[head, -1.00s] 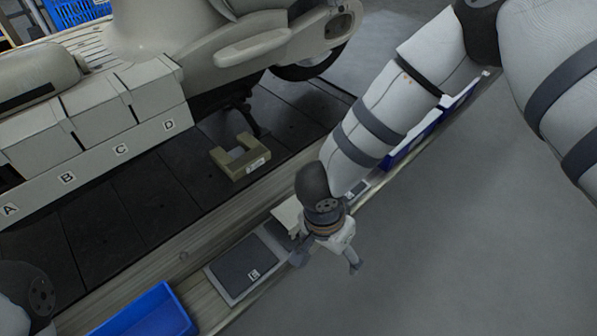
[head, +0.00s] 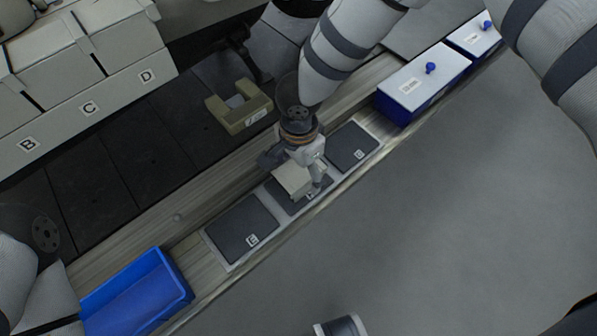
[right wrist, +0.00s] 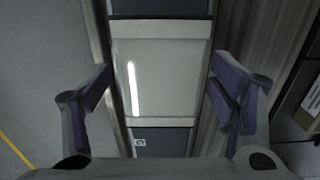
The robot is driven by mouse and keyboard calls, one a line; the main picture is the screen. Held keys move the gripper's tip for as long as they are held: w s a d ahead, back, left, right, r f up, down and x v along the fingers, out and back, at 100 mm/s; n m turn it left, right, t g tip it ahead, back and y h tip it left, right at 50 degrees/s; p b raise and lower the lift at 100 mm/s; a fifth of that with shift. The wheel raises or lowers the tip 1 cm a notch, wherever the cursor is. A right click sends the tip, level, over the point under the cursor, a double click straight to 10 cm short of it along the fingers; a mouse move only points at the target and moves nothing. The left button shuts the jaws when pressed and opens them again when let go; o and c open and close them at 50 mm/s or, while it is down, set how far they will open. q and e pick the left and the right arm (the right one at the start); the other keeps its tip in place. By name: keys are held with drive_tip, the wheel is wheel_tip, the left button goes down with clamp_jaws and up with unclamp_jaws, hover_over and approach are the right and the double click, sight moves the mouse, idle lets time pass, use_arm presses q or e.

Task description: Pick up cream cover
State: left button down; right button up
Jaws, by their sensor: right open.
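The cream cover (head: 291,181) is a pale, flat-topped block on the middle dark pad of the ledge. The right wrist view shows the cover's broad top (right wrist: 177,73) with a bright streak of glare on it. My right gripper (head: 294,168) is above the cover, pointing down. It is open, with one finger on either side of the cover in the right wrist view (right wrist: 160,92), with gaps between the fingers and the cover's edges. In the head view the gripper hides part of the cover. My left gripper is not in view; only left arm parts show.
Dark pads lie on either side, the lower-left one (head: 241,229) and the upper-right one (head: 352,147). A blue bin (head: 183,287) stands at lower left. Blue boxes with pale lids (head: 424,82) stand at upper right. A tan U-shaped part (head: 240,121) lies on the dark slats.

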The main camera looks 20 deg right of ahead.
drive_tip(key=shift+f, duration=0.4)
drive_tip(key=c, duration=1.3)
